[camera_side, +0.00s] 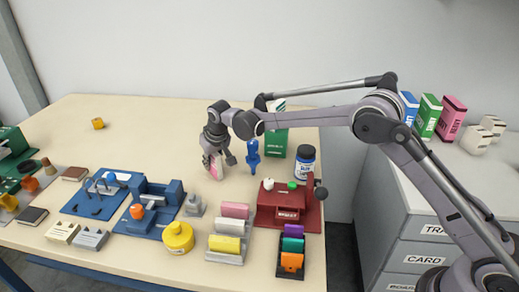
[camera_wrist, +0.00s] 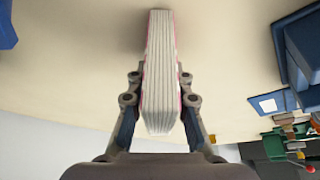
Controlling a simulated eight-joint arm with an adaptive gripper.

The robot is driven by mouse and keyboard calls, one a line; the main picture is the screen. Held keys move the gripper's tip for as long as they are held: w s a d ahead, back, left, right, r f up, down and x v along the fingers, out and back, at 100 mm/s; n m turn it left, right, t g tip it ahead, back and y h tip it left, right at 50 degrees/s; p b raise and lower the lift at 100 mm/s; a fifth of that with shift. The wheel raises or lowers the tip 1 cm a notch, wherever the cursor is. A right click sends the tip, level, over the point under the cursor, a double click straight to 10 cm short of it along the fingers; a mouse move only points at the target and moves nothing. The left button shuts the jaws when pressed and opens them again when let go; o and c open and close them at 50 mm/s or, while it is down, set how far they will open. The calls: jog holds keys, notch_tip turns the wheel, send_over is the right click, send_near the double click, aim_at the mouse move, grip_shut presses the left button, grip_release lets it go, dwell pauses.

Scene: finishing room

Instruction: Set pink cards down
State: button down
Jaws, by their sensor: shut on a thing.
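The pink cards (camera_side: 215,171) are a thick stack with white edges and pink outer faces, held upright on edge. My gripper (camera_side: 217,163) is shut on them, with one finger on each side. In the wrist view the stack (camera_wrist: 160,72) stands between the two fingers (camera_wrist: 161,95), its white edges toward the camera. The stack is low over the tabletop (camera_side: 165,120); I cannot tell whether its lower edge touches. The fingers partly cover it in the side view.
A blue upright tool (camera_side: 253,155) and a green box (camera_side: 275,142) stand close right of my gripper. The table's back left is mostly clear.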

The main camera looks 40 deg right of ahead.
jog(key=shift+f, duration=0.1)
jog(key=c, duration=1.2)
grip_release()
